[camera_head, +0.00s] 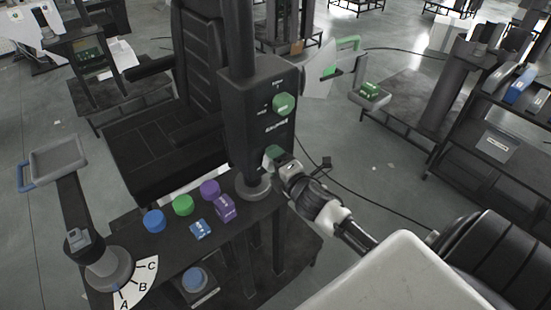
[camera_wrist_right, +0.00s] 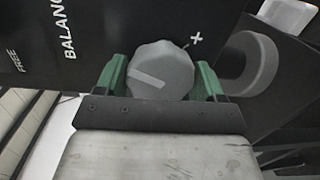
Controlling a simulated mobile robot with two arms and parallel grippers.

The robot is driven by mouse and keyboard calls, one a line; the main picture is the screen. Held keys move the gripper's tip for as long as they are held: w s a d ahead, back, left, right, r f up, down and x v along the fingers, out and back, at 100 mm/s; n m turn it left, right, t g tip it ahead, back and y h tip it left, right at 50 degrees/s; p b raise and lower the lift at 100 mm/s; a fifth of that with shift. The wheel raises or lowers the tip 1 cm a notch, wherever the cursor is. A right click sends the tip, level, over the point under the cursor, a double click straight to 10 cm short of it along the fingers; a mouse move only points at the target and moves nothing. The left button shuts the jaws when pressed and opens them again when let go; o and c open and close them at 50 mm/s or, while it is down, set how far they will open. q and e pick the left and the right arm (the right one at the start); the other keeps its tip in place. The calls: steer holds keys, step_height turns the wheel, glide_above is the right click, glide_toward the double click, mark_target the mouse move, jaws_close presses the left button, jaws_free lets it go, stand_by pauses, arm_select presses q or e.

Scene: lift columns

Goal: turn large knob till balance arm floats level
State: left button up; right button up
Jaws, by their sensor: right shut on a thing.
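The large grey knob (camera_wrist_right: 161,68) with a pale pointer line sits on the black panel in the right wrist view, beside a "+" mark and the word BALANCE. My right gripper (camera_wrist_right: 160,78) has its green fingers on either side of the knob and is shut on it. In the head view, my right gripper (camera_head: 276,155) is at the lower side of the black column box (camera_head: 258,128); the knob is hidden there. A white plate with a green handle (camera_head: 348,43) extends right of the box; I cannot tell if this is the balance arm or whether it is level. My left gripper is not in view.
Blue, green and purple pieces (camera_head: 183,205) stand on the dark bench below. A dial marked A, B, C (camera_head: 137,284) is at lower left. A grey ring-like part (camera_wrist_right: 250,64) is close right of the fingers.

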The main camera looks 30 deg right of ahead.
steer(key=shift+m+p, duration=0.45)
steer(key=shift+m, duration=0.65)
steer(key=shift+f, duration=0.1)
steer(key=o, duration=0.9)
steer(key=shift+s+r+b, duration=0.2)
steer(key=shift+s+b, duration=0.3)
steer(key=shift+s, duration=1.3)
steer(key=shift+s+r+b, duration=0.15)
steer(key=shift+s+b, duration=0.4)
steer(key=shift+s, duration=1.3)
steer(key=shift+s+r+b, duration=0.2)
steer(key=shift+s+b, duration=0.3)
steer(key=shift+s, duration=1.3)
